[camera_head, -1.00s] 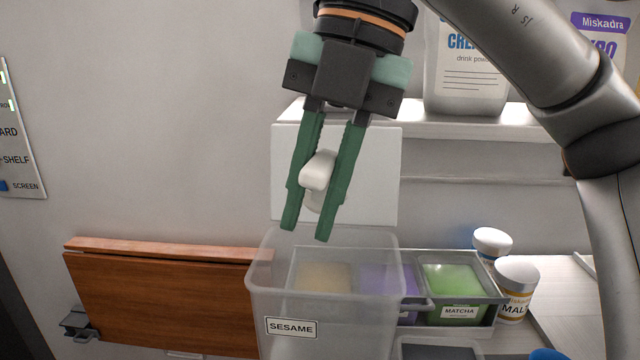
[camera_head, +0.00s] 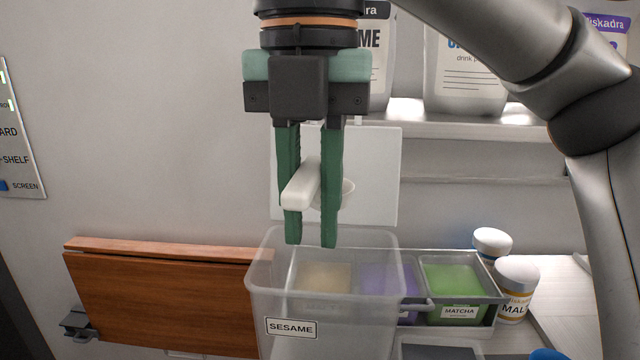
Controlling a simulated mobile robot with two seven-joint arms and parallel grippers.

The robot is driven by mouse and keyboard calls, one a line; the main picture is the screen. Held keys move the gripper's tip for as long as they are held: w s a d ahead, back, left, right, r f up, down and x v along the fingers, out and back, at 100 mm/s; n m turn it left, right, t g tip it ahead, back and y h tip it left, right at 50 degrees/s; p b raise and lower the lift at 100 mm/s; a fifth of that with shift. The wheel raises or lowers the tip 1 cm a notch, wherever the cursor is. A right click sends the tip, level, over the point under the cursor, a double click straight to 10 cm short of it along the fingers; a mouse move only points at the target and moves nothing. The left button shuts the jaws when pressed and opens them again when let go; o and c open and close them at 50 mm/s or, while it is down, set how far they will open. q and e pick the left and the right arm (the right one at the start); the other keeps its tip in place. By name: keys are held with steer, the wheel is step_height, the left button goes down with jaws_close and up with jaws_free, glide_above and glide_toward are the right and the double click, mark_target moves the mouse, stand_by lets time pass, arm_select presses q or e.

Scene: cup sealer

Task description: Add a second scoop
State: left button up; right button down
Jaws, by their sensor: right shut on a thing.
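My right gripper (camera_head: 310,243) points down with its green fingers shut on a white scoop (camera_head: 300,188). The scoop's handle sticks out toward the camera on the left, and its rounded bowl shows partly behind the right finger. Whether the bowl holds powder cannot be seen. The gripper is above a clear bin labelled SESAME (camera_head: 262,300), with the fingertips around the height of its rim. A white lid (camera_head: 375,165) stands upright behind it. My left gripper is not in view.
A tray (camera_head: 480,325) right of the bin holds beige, purple and green powders, the green labelled MATCHA (camera_head: 455,280). Two jars, one labelled MALT (camera_head: 515,280), stand at right. Large powder containers (camera_head: 465,80) sit on the shelf. A brown folding board (camera_head: 165,300) is left.

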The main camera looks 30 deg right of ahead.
mark_target(296, 189)
steer(key=shift+s+a+r, duration=0.65)
steer(key=shift+s+a, duration=0.05)
steer(key=shift+s, duration=0.2)
steer(key=shift+s+a+r, duration=0.65)
steer(key=shift+s, duration=0.2)
